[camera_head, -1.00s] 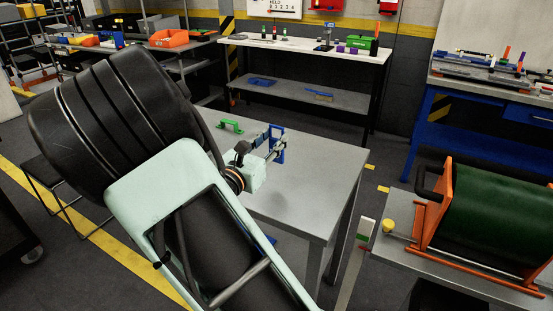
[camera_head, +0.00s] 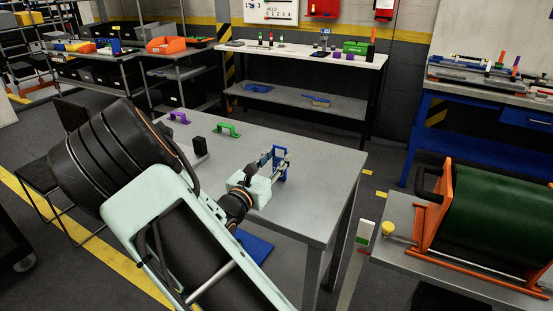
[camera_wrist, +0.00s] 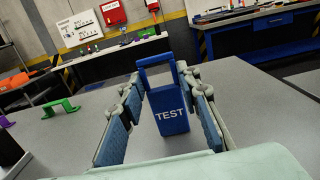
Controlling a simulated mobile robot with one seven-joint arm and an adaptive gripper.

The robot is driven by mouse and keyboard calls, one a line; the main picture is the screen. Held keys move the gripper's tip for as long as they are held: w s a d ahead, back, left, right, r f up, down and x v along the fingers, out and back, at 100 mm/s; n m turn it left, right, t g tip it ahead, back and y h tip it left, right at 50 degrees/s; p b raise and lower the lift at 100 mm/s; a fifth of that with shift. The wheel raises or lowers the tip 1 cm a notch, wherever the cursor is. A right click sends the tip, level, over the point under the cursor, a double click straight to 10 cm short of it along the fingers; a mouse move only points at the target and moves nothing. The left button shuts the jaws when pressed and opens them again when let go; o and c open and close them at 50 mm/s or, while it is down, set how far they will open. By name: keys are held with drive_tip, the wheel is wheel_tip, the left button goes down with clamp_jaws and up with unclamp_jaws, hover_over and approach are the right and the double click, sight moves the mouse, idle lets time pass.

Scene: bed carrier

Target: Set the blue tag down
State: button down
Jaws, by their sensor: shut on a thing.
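The blue tag (camera_wrist: 171,110), lettered TEST with an open loop at its top, stands nearly upright between my fingers in the wrist view. My gripper (camera_wrist: 163,92) is closed around the tag, with a blue-padded finger on each side. In the head view the tag (camera_head: 280,163) and my gripper (camera_head: 268,172) are over the right part of the grey table (camera_head: 300,215). Whether the tag's lower edge touches the table top is hard to tell.
A green handle-shaped piece (camera_head: 227,130), a purple one (camera_head: 179,118) and a black block (camera_head: 199,146) are on the table, left of the tag. The table's right side is clear. A green drum in an orange frame (camera_head: 440,200) stands on the right.

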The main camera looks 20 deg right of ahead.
drive_tip(key=c, duration=1.4)
unclamp_jaws()
drive_tip(key=shift+f, duration=0.1)
drive_tip(key=shift+c, duration=0.2)
drive_tip(key=shift+r, duration=0.3)
drive_tip(key=p+v, duration=0.1)
drive_tip(key=v, duration=1.1)
drive_tip(key=shift+a+f, duration=0.1)
drive_tip(key=shift+f, duration=0.05)
